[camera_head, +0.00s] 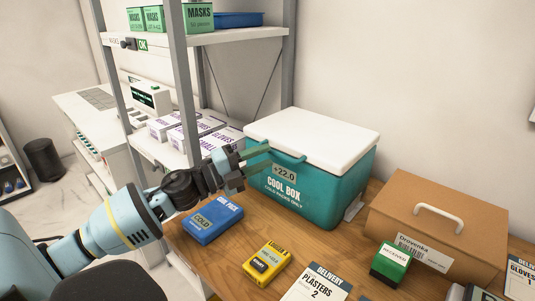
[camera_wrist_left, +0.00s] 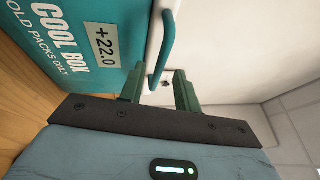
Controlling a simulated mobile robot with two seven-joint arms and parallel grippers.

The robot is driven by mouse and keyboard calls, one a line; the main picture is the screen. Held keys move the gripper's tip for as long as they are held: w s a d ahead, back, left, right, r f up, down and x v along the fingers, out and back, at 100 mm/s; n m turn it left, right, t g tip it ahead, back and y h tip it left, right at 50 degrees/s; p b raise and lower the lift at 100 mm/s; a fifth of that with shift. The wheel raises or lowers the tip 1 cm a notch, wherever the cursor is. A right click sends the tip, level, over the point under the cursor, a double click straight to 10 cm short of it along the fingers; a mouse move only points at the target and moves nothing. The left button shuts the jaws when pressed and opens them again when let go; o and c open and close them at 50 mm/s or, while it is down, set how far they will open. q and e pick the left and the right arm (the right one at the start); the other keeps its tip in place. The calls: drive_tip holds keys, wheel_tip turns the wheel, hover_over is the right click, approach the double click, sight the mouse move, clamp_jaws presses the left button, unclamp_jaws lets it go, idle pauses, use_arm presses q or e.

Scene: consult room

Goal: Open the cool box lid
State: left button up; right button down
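The teal cool box (camera_head: 330,193) stands on the wooden table against the wall, its white lid (camera_head: 312,138) shut. Its front label reads +22.0. A teal bar handle (camera_head: 288,156) runs along the lid's front edge; the handle also shows in the left wrist view (camera_wrist_left: 166,42). My left gripper (camera_head: 265,158) is at the left end of this handle. In the left wrist view its two green fingers stand apart, with the handle's near end seen between them. I cannot tell whether they touch it. My right gripper is not in view.
A blue cold pack (camera_head: 212,224) and a yellow logger (camera_head: 267,262) lie in front of the box. A shelf rack (camera_head: 180,75) stands close behind on the left.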

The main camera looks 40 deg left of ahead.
use_arm(q)
drive_tip(key=shift+x, duration=1.15)
clamp_jaws()
